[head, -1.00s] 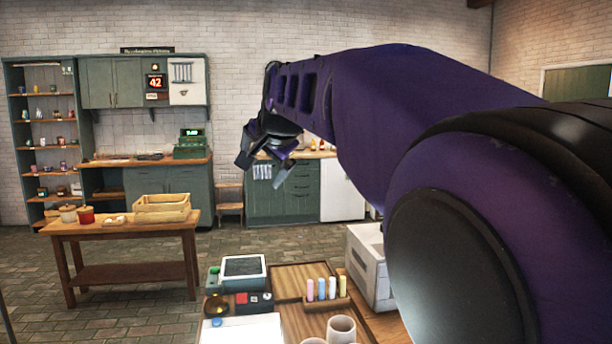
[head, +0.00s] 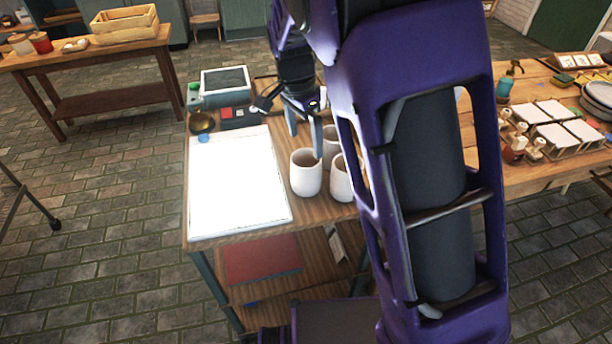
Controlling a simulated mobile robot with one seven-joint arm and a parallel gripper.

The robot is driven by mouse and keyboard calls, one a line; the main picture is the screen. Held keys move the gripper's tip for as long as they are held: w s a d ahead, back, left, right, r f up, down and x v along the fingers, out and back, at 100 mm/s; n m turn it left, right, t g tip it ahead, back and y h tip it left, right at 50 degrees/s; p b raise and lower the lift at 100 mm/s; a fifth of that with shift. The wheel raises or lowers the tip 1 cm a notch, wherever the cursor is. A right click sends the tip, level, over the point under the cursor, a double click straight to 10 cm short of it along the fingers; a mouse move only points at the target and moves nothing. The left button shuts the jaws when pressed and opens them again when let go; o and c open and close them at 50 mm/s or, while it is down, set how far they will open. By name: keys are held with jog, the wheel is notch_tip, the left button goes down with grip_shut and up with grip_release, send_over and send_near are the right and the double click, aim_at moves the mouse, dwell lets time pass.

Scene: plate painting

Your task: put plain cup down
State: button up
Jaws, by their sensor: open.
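Plain off-white cups stand upright in a group on the wooden table. The nearest fully visible cup (head: 306,178) is just right of the white board. A second cup (head: 341,182) is partly hidden by my arm, and a third cup (head: 330,150) stands behind them. They look alike, so I cannot tell which is the task's cup. My gripper (head: 304,137) points down with its fingers apart, at the back of the front cup. One fingertip overlaps that cup's rim in the picture; whether they touch I cannot tell. No cup shows held.
A large white board (head: 238,185) covers the table's left part. My arm hides the table's right side. Another table (head: 545,85) at right holds white tiles and bottles.

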aim_at(306, 159)
jog(key=shift+d+f+b, duration=0.15)
jog(key=shift+f+b, duration=0.4)
jog(key=shift+f, duration=3.05)
jog(key=shift+c, duration=0.3)
jog(key=shift+r, duration=0.1)
grip_shut()
